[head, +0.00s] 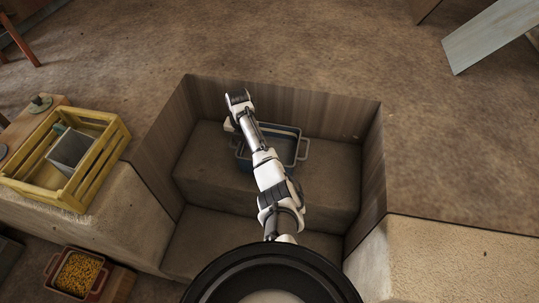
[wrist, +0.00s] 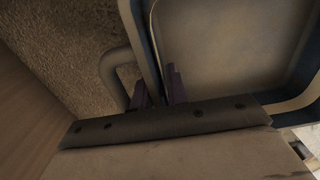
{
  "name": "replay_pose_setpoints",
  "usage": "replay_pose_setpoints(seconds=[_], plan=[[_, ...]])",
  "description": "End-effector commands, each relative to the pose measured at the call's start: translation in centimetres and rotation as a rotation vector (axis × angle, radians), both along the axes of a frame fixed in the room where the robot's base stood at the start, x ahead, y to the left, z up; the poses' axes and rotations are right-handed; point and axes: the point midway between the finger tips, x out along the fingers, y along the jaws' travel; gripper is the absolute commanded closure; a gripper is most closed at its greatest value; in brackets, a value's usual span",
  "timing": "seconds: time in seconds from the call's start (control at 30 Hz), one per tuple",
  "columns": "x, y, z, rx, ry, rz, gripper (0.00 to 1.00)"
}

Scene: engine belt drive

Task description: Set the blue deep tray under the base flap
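The blue deep tray (head: 303,149) sits in a recessed pit, on the raised step at its back, partly hidden behind my arm. It has loop handles at its ends. My gripper (head: 232,124) is at the tray's left end. In the wrist view the tray's rim (wrist: 155,45) runs between the two dark fingers (wrist: 158,92), one inside the tray and one outside by the grey loop handle (wrist: 108,68). The fingers are close together and look shut on the tray's wall. The tray's visible inside looks empty. I cannot identify the base flap.
Wooden walls (head: 290,100) enclose the pit, with a lower step (head: 210,240) at its front. A yellow crate (head: 92,172) holding a grey box stands on the left ledge. A red-rimmed tray of yellow pieces (head: 75,272) is lower left. A pale slanted board (head: 490,38) is upper right.

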Motion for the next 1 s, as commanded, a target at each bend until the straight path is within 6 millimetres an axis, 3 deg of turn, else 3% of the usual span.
replay_pose_setpoints(seconds=[0.03, 0.17, 1.0], plan=[[0.0, 0.01, 0.02, 0.0, 0.0, 0.0, 0.85], [0.01, 0.01, 0.04, 0.0, 0.0, 0.0, 1.0], [-0.02, 0.11, -0.08, 0.004, -0.001, 0.001, 1.0]])
